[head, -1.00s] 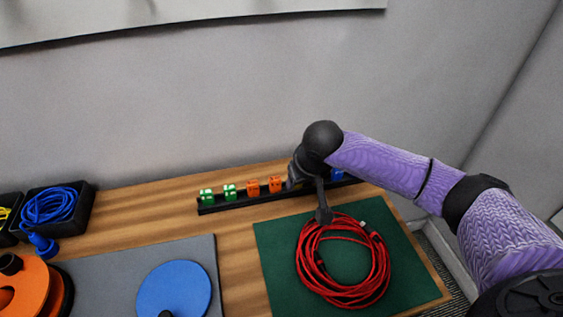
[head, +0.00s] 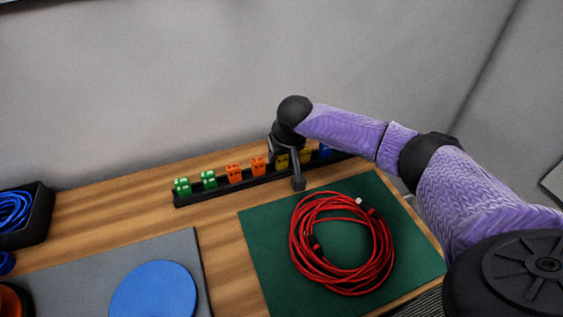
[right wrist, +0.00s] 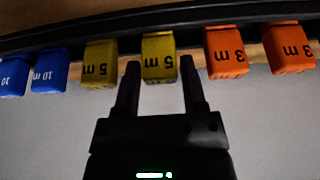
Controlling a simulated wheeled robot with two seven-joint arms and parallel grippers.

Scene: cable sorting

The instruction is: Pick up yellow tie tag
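Two yellow tags marked 5 m stand side by side in the black rack, the left one (head: 282,160) and the right one (head: 306,156) in the head view. My right gripper (head: 286,169) is at the rack by these tags. In the right wrist view it is open (right wrist: 160,76), its two dark fingers on either side of one yellow tag (right wrist: 158,62), with gaps visible. The other yellow tag (right wrist: 99,66) is just left of the fingers there. Whether the fingertips reach fully past the tag is unclear. My left gripper is out of view.
Orange tags (right wrist: 226,54) and blue tags (right wrist: 48,70) flank the yellow pair closely. Green tags (head: 209,180) stand at the rack's left end. A red cable coil (head: 342,286) lies on the green mat (head: 262,232) before the rack; the wall is behind.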

